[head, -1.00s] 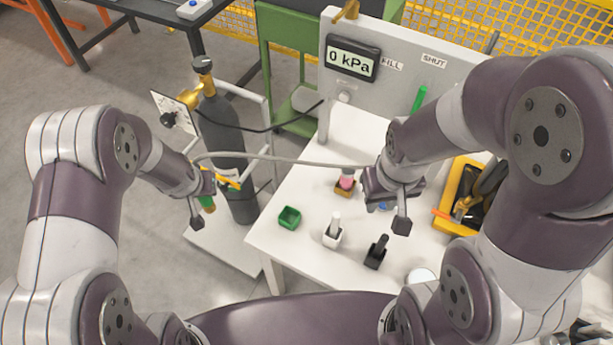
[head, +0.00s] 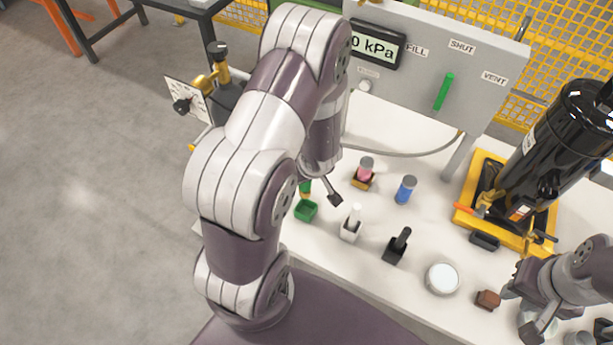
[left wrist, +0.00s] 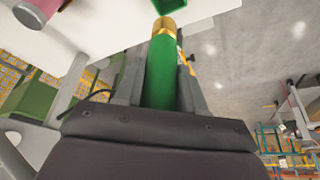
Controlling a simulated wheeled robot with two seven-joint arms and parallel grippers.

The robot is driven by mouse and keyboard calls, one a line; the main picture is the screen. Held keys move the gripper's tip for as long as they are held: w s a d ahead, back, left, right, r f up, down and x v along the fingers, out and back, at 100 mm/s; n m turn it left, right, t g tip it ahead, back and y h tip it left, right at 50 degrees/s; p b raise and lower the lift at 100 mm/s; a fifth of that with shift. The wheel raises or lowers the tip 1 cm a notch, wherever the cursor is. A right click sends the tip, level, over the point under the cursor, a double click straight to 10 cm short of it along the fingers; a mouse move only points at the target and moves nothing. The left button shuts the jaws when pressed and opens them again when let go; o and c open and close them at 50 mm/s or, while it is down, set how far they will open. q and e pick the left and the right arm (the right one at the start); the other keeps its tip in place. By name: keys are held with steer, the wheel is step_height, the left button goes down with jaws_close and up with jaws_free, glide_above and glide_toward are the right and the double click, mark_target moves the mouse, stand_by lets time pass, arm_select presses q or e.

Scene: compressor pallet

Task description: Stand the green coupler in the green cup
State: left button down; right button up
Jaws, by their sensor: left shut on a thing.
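The green coupler (left wrist: 160,78) with a brass end is held between my left gripper's fingers in the left wrist view; its brass end points toward the green cup (left wrist: 170,5) at the top edge. In the head view the coupler (head: 305,186) shows partly behind my left gripper (head: 322,192), brass end down, right at the green cup (head: 306,211) on the white table. I cannot tell whether its tip is above or inside the cup. My right gripper (head: 532,300) is at the table's lower right, with its fingers unclear.
A white cup (head: 350,231), a black cup (head: 394,254), a yellow cup with a pink piece (head: 363,176) and a blue piece (head: 406,189) stand close by. A black tank (head: 558,140) stands in a yellow tray (head: 465,215) at right. The gauge panel (head: 440,65) is behind.

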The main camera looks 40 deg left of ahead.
mark_target(307, 197)
arm_select(q)
steer(key=shift+d+r, duration=0.15)
steer(key=shift+d, duration=0.1)
steer(key=shift+f, duration=0.3)
step_height(307, 197, down, 9)
steer(key=b, duration=0.7)
steer(key=shift+f, duration=0.2)
steer(key=shift+f+b, duration=0.45)
steer(key=shift+f, duration=0.1)
steer(key=c, duration=0.6)
jaws_free()
steer(key=p+v, duration=0.5)
steer(key=v, duration=0.7)
steer(key=shift+s+r, duration=0.1)
steer(key=shift+r, duration=0.25)
